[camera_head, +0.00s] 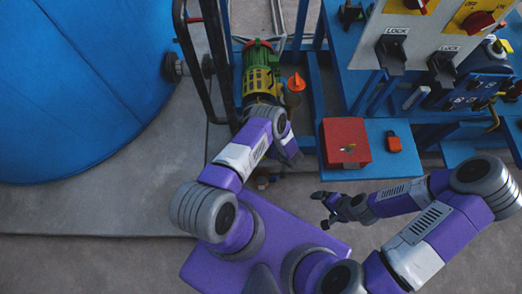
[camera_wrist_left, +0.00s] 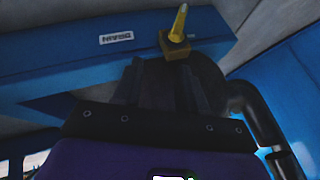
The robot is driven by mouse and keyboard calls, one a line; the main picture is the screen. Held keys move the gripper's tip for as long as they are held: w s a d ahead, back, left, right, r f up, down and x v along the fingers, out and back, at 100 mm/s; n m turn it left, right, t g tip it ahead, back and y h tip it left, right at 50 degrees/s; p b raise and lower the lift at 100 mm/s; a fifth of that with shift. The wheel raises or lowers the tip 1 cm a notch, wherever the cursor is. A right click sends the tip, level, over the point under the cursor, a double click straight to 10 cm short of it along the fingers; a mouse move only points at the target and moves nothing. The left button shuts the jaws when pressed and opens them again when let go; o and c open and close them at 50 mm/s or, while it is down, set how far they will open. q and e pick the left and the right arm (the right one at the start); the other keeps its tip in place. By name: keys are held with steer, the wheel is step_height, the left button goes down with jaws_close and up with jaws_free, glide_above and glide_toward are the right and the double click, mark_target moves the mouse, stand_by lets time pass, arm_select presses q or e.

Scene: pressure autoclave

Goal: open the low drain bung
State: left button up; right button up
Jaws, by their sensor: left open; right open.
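The drain bung (camera_wrist_left: 175,42), a yellow square fitting with a tapered yellow handle, sits on a blue beam (camera_wrist_left: 60,65) in the left wrist view. A white label (camera_wrist_left: 116,38), seemingly reading DRAIN upside down, is left of it. My left gripper (camera_wrist_left: 160,78) is open, its dark fingers just below the bung in the picture; I see no contact, and the exact gap is hard to judge. In the head view my left gripper (camera_head: 291,153) points down beside the blue frame, and the bung cannot be made out. My right gripper (camera_head: 325,208) is open and empty over the floor.
A dark curved pipe (camera_wrist_left: 245,100) runs close to the right of the left gripper. A red box (camera_head: 346,143) and an orange item (camera_head: 394,142) are on a blue shelf (camera_head: 386,172). A yellow-green motor (camera_head: 260,75) and blue tank (camera_head: 75,80) stand farther back.

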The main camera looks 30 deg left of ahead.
arm_select(q)
steer(key=shift+g+y, duration=0.9)
steer(key=a+f+b, duration=0.1)
steer(key=f, duration=0.2)
steer(key=s+a+f, duration=0.1)
steer(key=a+f, duration=0.1)
steer(key=f, duration=0.1)
steer(key=s+a+f+b, duration=0.1)
steer(key=a+f, duration=0.1)
steer(key=f, duration=0.1)
steer(key=shift+s+a+b, duration=0.1)
steer(key=shift+a+b, duration=0.1)
steer(key=shift+b, duration=0.15)
jaws_close()
